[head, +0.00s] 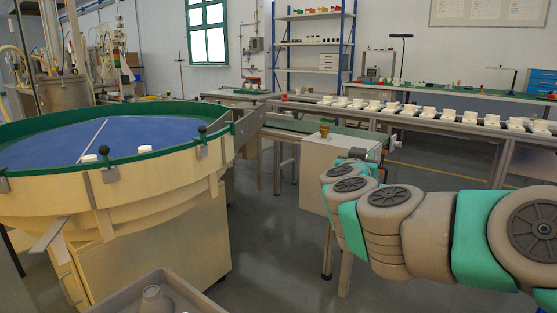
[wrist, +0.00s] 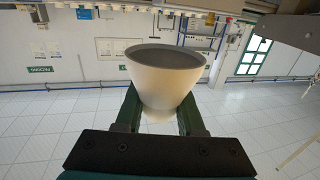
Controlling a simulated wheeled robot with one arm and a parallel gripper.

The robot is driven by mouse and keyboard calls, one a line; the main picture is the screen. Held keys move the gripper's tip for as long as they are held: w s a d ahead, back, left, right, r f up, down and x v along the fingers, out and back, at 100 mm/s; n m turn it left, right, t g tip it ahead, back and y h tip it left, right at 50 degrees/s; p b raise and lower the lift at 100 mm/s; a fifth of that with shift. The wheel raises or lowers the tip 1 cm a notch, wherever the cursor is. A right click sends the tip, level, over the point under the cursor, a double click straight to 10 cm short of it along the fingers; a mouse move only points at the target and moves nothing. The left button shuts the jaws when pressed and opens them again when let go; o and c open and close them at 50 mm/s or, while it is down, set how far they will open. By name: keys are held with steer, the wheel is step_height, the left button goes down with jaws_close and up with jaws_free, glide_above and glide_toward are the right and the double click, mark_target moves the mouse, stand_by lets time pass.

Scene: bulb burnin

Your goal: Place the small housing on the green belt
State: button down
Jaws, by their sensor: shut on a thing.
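A cream, cup-shaped housing (wrist: 165,85) with a dark open top fills the middle of the wrist view. My gripper (wrist: 160,112) is shut on it, with one dark green finger on each side. The housing is held clear of any surface, above a tiled floor. In the head view my arm hides the gripper and the held housing.
A large round feeder with a blue floor (head: 60,140) fills the left. A grey bin (head: 105,305) holds a pale housing. A conveyor (head: 440,125) carries several white parts. Grey floor between is open.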

steer(key=w+a+f+n+y, duration=0.2)
steer(key=w+f+y, duration=0.1)
steer(key=w+f, duration=0.4)
steer(key=w+a+f+n+t+y, duration=0.1)
steer(key=w+a+f+n+y, duration=0.1)
steer(key=w+f+y, duration=0.2)
steer(key=shift+w+f+n+p, duration=0.35)
steer(key=shift+w+f, duration=1.25)
steer(key=shift+f, duration=2.2)
steer(key=shift+a, duration=0.1)
